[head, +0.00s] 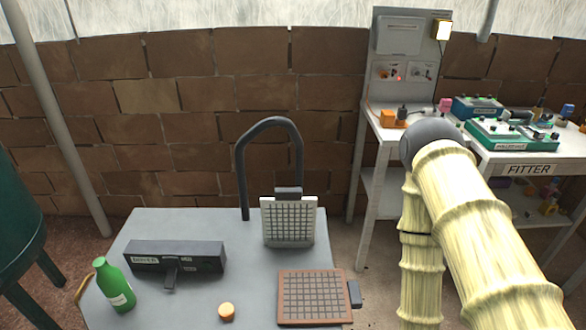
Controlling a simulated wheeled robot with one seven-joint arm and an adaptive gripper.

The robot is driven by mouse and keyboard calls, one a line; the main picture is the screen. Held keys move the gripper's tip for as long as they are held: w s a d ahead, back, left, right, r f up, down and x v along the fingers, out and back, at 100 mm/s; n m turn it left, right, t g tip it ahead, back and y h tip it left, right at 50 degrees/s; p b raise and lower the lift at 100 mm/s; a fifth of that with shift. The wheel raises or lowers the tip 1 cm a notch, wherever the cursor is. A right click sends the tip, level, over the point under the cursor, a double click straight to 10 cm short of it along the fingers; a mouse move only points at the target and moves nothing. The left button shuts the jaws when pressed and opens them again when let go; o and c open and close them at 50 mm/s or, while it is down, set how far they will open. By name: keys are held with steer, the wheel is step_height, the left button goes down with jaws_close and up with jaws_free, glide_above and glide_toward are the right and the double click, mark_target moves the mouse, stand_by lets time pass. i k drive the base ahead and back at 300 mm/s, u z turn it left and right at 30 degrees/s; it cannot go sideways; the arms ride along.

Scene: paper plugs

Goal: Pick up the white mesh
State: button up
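The white mesh (289,221) is a square white-framed grid with a dark grey tab at its top. It stands upright or leans back near the rear right of the grey table (190,295). A dark curved pipe (268,122) arches behind it. A second, brown-framed mesh (314,297) with a dark tab on its right side lies at the table's front right. My arm rises at the right side of the picture, well to the right of both meshes. I cannot make out my gripper's fingers.
A dark labelled box (174,255), a green bottle (115,285) and a small orange-topped item (227,311) are on the table's left and front. A workbench marked FITTER (530,170) with several devices stands at right. A green tank (18,225) is at far left.

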mark_target(288, 215)
steer(key=k, duration=0.5)
steer(key=z, duration=1.85)
steer(key=i, duration=1)
steer(key=u, duration=3.55)
